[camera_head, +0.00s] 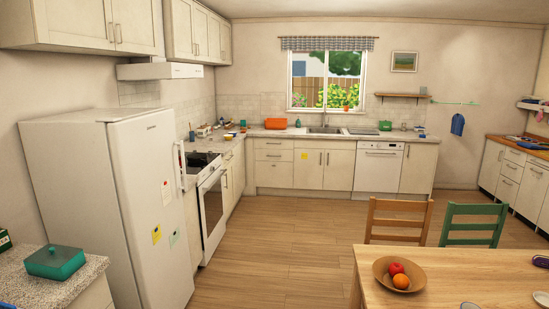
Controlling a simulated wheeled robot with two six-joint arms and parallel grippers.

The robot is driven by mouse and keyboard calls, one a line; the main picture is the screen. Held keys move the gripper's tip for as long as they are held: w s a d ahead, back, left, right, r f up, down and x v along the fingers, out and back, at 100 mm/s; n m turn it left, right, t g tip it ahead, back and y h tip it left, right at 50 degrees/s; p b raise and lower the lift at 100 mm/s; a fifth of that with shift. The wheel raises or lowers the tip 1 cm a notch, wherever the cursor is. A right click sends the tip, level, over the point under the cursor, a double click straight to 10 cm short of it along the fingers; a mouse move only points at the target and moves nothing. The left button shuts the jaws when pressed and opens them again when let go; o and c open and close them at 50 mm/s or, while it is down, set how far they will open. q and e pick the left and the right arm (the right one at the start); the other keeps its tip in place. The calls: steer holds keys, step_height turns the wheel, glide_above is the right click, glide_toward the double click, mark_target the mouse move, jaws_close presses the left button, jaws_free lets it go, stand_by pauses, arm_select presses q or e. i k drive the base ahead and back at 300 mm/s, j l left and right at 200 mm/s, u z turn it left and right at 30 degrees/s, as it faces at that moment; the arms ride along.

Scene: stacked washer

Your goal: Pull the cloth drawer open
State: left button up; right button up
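Neither of my grippers is in view. I cannot tell which drawer is the cloth drawer. A stack of cream drawers (273,155) with dark bar handles is in the back counter, left of the sink, and looks shut. More drawers (511,170) with dark handles are in the cabinet at the right edge, and they look shut too. No cloth is visible in any drawer. A blue cloth-like item (457,125) hangs from a rail on the back wall at the right.
A wooden table (450,277) with a fruit bowl (381,276) fills the front right, with a brown chair (397,221) and a green chair (474,226) behind it. A white fridge (150,190) stands at the left. The wooden floor (275,240) between is clear.

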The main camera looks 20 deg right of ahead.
mark_target(261, 153)
steer(key=i+z, duration=0.25)
steer(key=i, duration=0.35)
steer(key=i+z, duration=0.25)
steer(key=i, duration=0.4)
steer(key=i+j+z, duration=0.25)
steer(key=i, duration=0.35)
steer(key=i+z, duration=0.3)
steer(key=i, duration=1.5)
steer(key=i+j+z, duration=0.15)
steer(key=i, duration=2.55)
steer(key=i+u, duration=0.1)
steer(key=i, duration=0.75)
steer(key=i+u, duration=0.1)
steer(key=i, duration=0.75)
steer(key=i+l, duration=0.2)
steer(key=i, duration=0.6)
steer(key=i+u, duration=0.2)
steer(key=u, duration=0.3)
